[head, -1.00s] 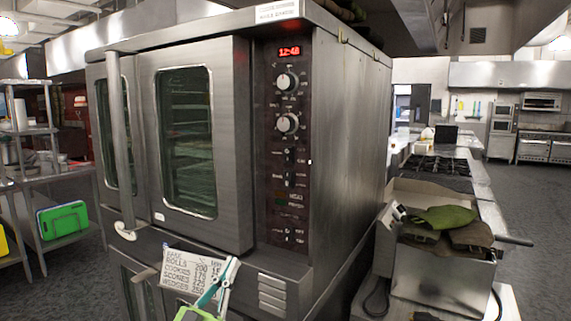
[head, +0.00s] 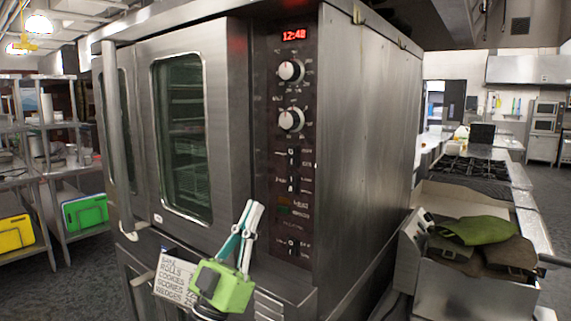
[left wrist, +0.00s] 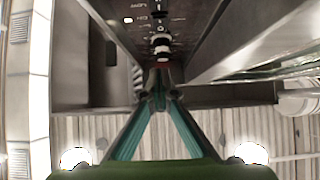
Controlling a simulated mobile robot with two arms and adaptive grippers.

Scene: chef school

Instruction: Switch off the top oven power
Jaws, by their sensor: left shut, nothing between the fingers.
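The top oven (head: 231,120) is a steel unit with a glass door and a dark control panel (head: 270,130) on its right side. The panel has a red clock display (head: 294,35), two round knobs (head: 290,70) (head: 291,119), small switches (head: 291,157) below them and another small switch (head: 291,243) near the bottom. My left gripper (head: 251,207), green with teal and white fingers, is shut and empty in front of the panel's lower left. In the left wrist view its fingertips (left wrist: 160,70) point at a small switch (left wrist: 161,42); contact is unclear.
The vertical door handle (head: 118,140) is at the left. A steel box with green and brown cloths (head: 478,230) stands at the right. Shelves (head: 40,170) stand far left.

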